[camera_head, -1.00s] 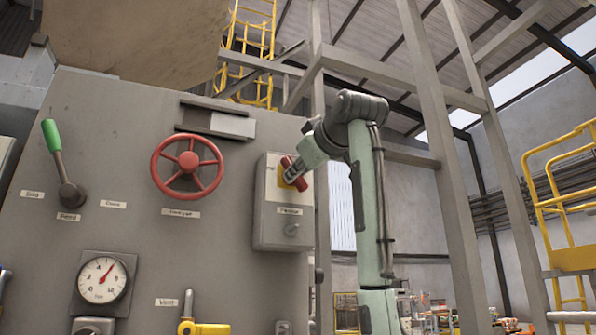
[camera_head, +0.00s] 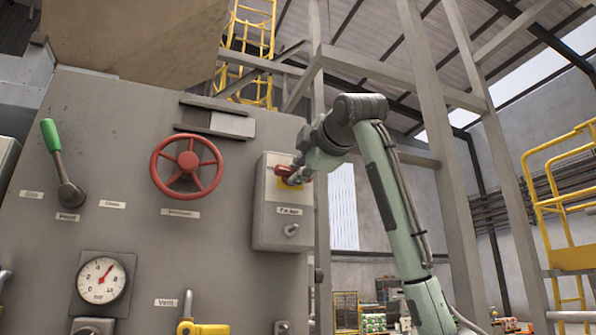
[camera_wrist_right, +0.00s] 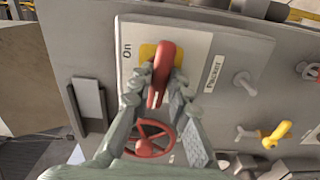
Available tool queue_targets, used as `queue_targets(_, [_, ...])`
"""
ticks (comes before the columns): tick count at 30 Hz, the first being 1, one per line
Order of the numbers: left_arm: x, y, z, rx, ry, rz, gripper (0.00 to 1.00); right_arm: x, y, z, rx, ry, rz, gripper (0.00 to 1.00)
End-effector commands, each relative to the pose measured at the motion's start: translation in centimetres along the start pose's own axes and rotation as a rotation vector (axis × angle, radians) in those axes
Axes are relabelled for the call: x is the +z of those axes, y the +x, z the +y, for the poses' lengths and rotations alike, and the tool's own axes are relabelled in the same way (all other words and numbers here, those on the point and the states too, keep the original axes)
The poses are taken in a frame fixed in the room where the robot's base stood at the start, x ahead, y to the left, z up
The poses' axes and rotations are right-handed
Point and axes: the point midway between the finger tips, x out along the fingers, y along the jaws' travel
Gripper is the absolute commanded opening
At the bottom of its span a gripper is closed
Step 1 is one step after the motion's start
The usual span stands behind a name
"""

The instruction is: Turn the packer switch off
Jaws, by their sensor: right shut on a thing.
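The packer switch is a red handle (camera_head: 285,171) on a yellow plate, on a light grey box (camera_head: 284,225) at the right of the machine panel. The handle lies about level in the head view. In the right wrist view the red handle (camera_wrist_right: 160,72) sits between the two fingers, with an "On" label above left and a "Packer" label to the right. My right gripper (camera_head: 296,177) is shut on the handle; its fingers (camera_wrist_right: 158,88) lie on either side of it. The gripper hides part of the plate. My left gripper is not in view.
A red handwheel (camera_head: 187,165) is left of the box. A green-tipped lever (camera_head: 58,158), a gauge (camera_head: 101,279) and a yellow-handled valve (camera_head: 203,328) are on the same panel. A small grey knob (camera_head: 291,230) is low on the box. Steel posts stand behind my arm.

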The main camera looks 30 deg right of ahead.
Motion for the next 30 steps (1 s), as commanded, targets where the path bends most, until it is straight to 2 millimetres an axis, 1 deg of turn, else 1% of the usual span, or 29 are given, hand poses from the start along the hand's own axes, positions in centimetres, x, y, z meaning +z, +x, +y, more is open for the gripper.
queue_targets(3, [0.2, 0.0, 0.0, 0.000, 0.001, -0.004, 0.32, 0.0, 0.0, 0.0, 0.000, -0.053, 0.001, 0.00])
queue_targets(9, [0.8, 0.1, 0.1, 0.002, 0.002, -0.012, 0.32, 0.0, 0.0, 0.0, 0.000, -0.104, 0.000, 0.00])
queue_targets(16, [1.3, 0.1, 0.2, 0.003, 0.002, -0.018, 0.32, -0.1, 0.0, 0.0, -0.001, -0.122, 0.001, 0.00])
queue_targets(24, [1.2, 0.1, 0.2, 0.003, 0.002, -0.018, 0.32, -0.1, 0.0, 0.0, -0.001, -0.122, 0.001, 0.00])
queue_targets(25, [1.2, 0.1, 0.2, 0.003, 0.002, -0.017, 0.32, -0.1, 0.0, 0.0, -0.001, -0.121, 0.001, 0.19])
queue_targets(28, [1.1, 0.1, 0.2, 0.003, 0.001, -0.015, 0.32, -0.1, 0.0, 0.0, -0.001, -0.121, 0.001, 0.32])
queue_targets(30, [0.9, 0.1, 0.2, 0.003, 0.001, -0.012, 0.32, -0.1, 0.0, 0.0, -0.001, -0.120, 0.001, 0.38])
